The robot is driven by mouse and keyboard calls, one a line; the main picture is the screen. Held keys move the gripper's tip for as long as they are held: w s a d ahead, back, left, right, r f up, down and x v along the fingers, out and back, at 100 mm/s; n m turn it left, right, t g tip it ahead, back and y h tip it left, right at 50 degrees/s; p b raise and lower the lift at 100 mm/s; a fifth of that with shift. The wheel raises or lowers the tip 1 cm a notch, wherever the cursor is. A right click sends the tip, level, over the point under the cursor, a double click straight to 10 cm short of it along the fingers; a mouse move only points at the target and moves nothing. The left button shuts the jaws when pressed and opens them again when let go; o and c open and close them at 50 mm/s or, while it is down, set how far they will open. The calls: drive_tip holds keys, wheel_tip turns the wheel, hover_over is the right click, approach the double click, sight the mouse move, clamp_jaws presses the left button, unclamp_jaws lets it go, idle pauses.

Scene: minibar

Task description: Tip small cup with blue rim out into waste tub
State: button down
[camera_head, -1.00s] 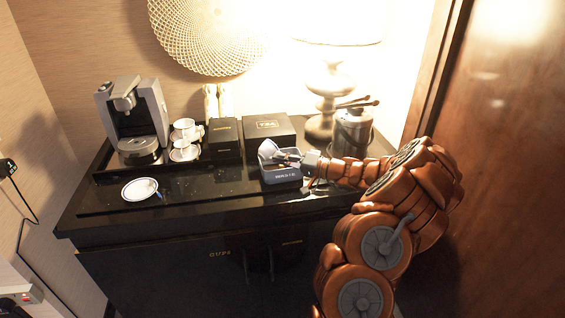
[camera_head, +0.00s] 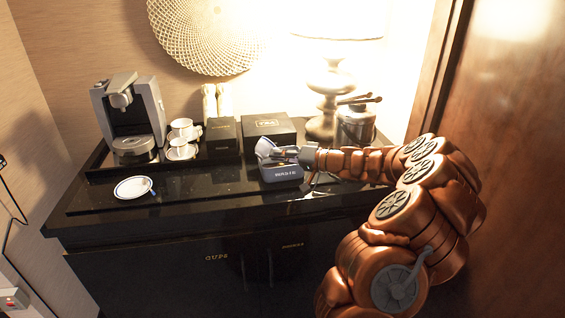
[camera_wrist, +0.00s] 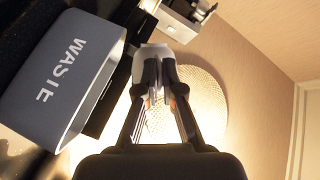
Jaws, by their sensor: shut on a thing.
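The small white cup (camera_head: 264,147) is in my gripper (camera_head: 279,153), tilted, at the upper left of the waste tub. Its blue rim is not clear at this size. The waste tub (camera_head: 284,175) is a grey-blue box with pale lettering on the black counter. In the wrist view, my gripper (camera_wrist: 163,92) is shut on the white cup (camera_wrist: 150,55), of which only a part shows beyond the fingers. The tub (camera_wrist: 62,75), marked WASTE, lies to the left of the fingers there. The cup's inside and the tub's contents are hidden.
A coffee machine (camera_head: 131,115) and stacked white cups (camera_head: 182,134) stand on a tray at left. A white saucer (camera_head: 135,188) lies at front left. Dark boxes (camera_head: 268,128), a lamp (camera_head: 331,90) and an ice bucket (camera_head: 357,126) stand behind. The counter's front middle is clear.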

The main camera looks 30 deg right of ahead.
drive_tip(key=shift+a+f+b, duration=0.1)
drive_tip(key=shift+b, duration=0.6)
drive_tip(key=shift+f+n+h+b, duration=0.25)
drive_tip(key=shift+n+b, duration=0.25)
drive_tip(key=shift+b, duration=0.6)
drive_tip(key=shift+a+f+n+h+b, duration=0.1)
drive_tip(key=shift+n+h+b, duration=0.2)
drive_tip(key=shift+b, duration=0.8)
drive_tip(key=b, duration=0.2)
drive_tip(key=r+n+h+b, duration=0.1)
drive_tip(key=shift+s+a+g+b, duration=0.1)
drive_tip(key=shift+a+g+b, duration=0.15)
drive_tip(key=shift+g+b, duration=0.15)
drive_tip(key=a+n+h+b, duration=0.1)
drive_tip(key=b, duration=0.4)
drive_tip(key=s+a+f+n+h+b, duration=0.1)
drive_tip(key=a+n+h+b, duration=0.1)
drive_tip(key=b, duration=0.3)
drive_tip(key=a+n+h+b, duration=0.1)
drive_tip(key=a+b, duration=0.1)
drive_tip(key=b, duration=0.3)
drive_tip(key=shift+s+f+b, duration=0.15)
drive_tip(key=shift+f+b, duration=0.15)
